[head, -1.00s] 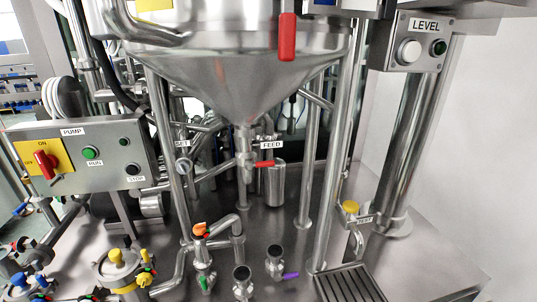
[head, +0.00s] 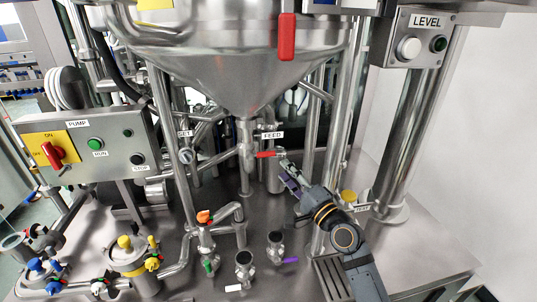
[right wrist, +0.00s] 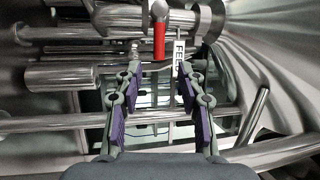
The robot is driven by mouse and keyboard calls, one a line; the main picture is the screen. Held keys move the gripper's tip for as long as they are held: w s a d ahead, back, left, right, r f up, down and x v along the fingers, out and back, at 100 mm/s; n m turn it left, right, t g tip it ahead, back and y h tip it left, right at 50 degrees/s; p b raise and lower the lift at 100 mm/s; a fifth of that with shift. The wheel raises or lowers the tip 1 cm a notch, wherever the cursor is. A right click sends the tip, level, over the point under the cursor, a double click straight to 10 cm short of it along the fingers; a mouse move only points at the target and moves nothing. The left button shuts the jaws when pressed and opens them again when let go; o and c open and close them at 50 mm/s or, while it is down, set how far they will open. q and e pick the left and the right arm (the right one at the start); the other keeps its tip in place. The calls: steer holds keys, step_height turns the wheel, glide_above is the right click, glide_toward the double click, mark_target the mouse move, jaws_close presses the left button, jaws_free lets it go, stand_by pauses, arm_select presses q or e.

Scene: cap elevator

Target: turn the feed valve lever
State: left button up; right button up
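The red feed valve lever (head: 268,154) points right, roughly level, from the valve body (head: 247,153) under the steel cone. The FEED label (head: 271,135) is just above it. My right gripper (head: 284,168) is just right of the lever's free end. In the right wrist view the gripper (right wrist: 159,74) is open and empty, its fingers well apart. The red lever (right wrist: 159,40) shows ahead, in line with the gap between the fingertips. I see no contact with it. My left gripper is not in view.
A steel leg (head: 347,120) stands right of the feed valve, and another (head: 172,140) stands left. The pump box (head: 90,148) is at the left. Small valves with orange (head: 204,216) and purple (head: 291,260) handles stand below. A yellow knob (head: 349,196) is near my right arm.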

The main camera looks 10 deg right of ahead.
mark_target(268, 154)
steer(key=p+x, duration=0.1)
steer(key=x, duration=0.8)
steer(key=shift+w+a+p, duration=0.15)
steer(key=shift+w+p, duration=0.15)
steer(key=shift+p, duration=0.05)
steer(key=shift+f, duration=0.1)
jaws_close()
